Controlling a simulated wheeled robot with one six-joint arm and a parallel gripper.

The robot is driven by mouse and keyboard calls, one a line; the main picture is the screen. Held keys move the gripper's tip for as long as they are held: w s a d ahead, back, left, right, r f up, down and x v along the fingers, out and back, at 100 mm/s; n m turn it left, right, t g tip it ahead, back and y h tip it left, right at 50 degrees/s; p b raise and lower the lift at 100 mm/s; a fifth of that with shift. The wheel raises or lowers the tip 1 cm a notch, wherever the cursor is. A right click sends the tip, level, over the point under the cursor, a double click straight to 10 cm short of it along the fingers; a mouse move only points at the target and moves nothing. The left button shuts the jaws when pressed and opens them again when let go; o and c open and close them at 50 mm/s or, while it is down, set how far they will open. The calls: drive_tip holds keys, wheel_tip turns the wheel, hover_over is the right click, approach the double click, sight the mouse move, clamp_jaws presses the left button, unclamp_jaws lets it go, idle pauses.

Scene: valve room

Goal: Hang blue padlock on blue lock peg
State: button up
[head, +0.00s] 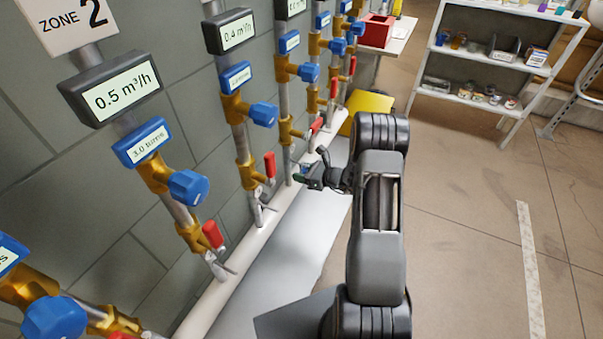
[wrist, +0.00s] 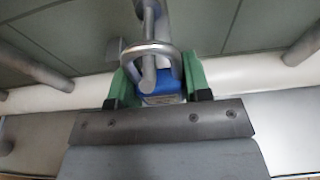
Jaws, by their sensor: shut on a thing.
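My gripper (wrist: 158,88) shows in the wrist view with its green fingers shut on the blue padlock (wrist: 160,87). The padlock's blue body sits between the fingers, and its grey shackle (wrist: 165,48) stands out beyond them. A grey rod (wrist: 149,22) crosses the shackle's opening in that view; I cannot tell whether the shackle is around it or only in line with it. In the head view my gripper (head: 313,177) is low beside the pipe row, and the padlock cannot be made out there. I cannot identify the blue lock peg for certain.
Vertical pipes with blue valve knobs (head: 188,187) and red-handled valves (head: 213,234) line the wall on the left. A white pipe (head: 235,250) runs along its foot. A yellow object (head: 370,108) lies beyond my arm. Shelves (head: 484,99) stand at the back right; the right floor is clear.

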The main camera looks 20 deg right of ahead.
drive_tip(key=shift+r, duration=0.4)
drive_tip(key=shift+r+p, duration=0.25)
drive_tip(key=shift+p, duration=0.15)
drive_tip(key=shift+d, duration=0.1)
idle(1.2)
drive_tip(key=f+v, duration=0.1)
drive_tip(key=v, duration=0.6)
drive_tip(key=shift+s+f, duration=0.25)
drive_tip(key=shift+f, duration=0.05)
idle(0.6)
drive_tip(key=shift+d, duration=0.2)
